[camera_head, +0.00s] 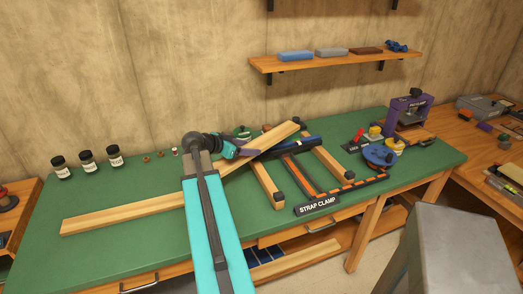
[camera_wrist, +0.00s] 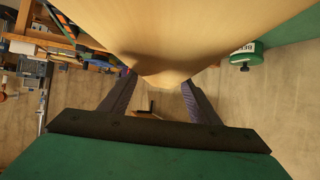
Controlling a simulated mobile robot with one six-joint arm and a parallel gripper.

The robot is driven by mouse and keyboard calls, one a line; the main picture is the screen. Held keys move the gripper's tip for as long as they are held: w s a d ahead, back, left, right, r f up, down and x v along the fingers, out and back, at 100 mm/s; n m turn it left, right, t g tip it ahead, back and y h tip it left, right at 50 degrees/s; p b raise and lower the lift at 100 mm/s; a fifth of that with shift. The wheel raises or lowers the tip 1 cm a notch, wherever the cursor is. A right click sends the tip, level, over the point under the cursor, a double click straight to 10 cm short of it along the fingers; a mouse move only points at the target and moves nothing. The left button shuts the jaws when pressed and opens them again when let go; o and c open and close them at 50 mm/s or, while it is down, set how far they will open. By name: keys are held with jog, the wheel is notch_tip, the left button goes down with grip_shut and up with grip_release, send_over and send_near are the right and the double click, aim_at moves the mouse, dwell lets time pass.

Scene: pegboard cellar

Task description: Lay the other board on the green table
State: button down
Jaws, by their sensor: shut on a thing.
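A pale wooden board (camera_head: 272,138) slants up to the right, with its far end over the strap clamp (camera_head: 318,205). My gripper (camera_head: 245,150) is shut on it, and the board fills the top of the wrist view (camera_wrist: 170,30) between the two fingers (camera_wrist: 160,100). Another pale board (camera_head: 120,214) lies on the left part of the green table (camera_head: 110,190). My arm hides where the two boards come near each other, so I cannot tell whether they touch.
Several dark jars (camera_head: 87,160) stand at the table's back left. A wall shelf (camera_head: 335,60) hangs behind. The table's front left is clear.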

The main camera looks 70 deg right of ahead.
jog(key=w+a+r+n+t, duration=0.2)
jog(key=w+a+n+t, duration=0.4)
jog(key=w+a, duration=0.95)
jog(key=w+a+r+n+t, duration=0.2)
jog(key=w+a+n+t, duration=0.45)
jog(key=w+a, duration=0.9)
jog(key=w+a+r+n+t+y, duration=0.1)
jog(key=w+a+r+n+y, duration=0.2)
jog(key=a, duration=0.8)
jog(key=w+a+r+n+t+y, duration=0.2)
jog(key=w+a, duration=0.5)
jog(key=a, duration=0.5)
jog(key=w+a+r+n+t+y, duration=0.2)
jog(key=w+a+r+n+y, duration=0.2)
jog(key=a, duration=0.7)
jog(key=shift+w+a+r+n+y, duration=0.2)
jog(key=shift+w+r+n+y, duration=0.1)
jog(key=shift+w+n+y, duration=0.7)
